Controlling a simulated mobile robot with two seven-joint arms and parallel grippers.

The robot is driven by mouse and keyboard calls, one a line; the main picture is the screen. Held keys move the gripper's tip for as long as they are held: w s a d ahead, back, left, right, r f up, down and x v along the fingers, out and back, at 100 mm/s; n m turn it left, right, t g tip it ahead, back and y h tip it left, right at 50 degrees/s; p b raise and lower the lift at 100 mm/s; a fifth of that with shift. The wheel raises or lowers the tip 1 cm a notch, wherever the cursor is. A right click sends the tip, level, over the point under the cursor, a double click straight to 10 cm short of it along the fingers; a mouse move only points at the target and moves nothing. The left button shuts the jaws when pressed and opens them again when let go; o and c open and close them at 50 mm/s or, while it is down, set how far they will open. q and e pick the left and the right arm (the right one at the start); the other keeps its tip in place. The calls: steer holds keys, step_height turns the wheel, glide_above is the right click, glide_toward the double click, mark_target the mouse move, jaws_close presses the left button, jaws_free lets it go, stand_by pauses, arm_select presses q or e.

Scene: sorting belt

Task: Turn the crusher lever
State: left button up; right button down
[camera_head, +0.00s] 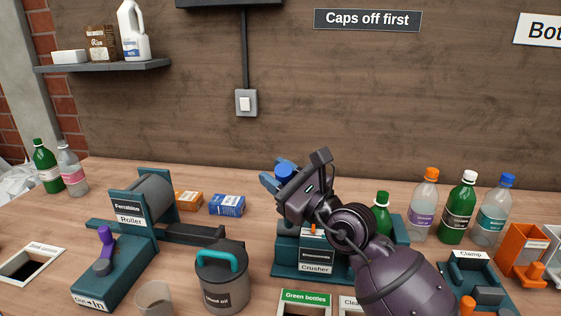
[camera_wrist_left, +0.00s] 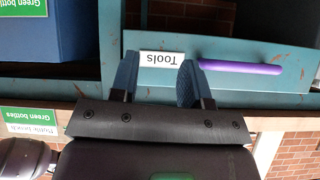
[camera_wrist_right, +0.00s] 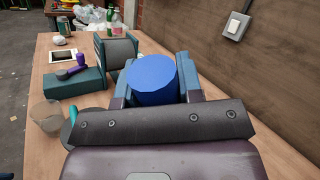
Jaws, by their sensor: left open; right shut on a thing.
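The teal crusher (camera_head: 290,270), with its label upside up, stands on the bench in the middle of the head view. My right gripper (camera_head: 282,179) is above and behind it, shut on a blue round knob (camera_head: 285,171). The knob fills the space between the fingers in the right wrist view (camera_wrist_right: 152,80). My gripper and forearm hide much of the crusher, and I cannot see how the knob joins it. My left gripper (camera_wrist_left: 157,82) is open and empty, low in front of a teal drawer labelled Tools; it is outside the head view.
A roller (camera_head: 130,208) and a used oil can (camera_head: 222,283) stand left of the crusher. A green bottle (camera_head: 382,214) is close behind my right arm. More bottles (camera_head: 424,205) and a clamp (camera_head: 478,275) are at the right. Two small boxes (camera_head: 227,205) lie behind.

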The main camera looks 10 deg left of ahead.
steer(key=s+f+n, duration=0.1)
steer(key=s+n+y+b, duration=0.1)
steer(key=s, duration=0.1)
steer(key=shift+s+f, duration=0.1)
steer(key=shift+f, duration=0.3)
steer(key=c, duration=0.8)
jaws_free()
steer(key=shift+b+v, duration=0.55)
steer(key=shift+v, duration=4.9)
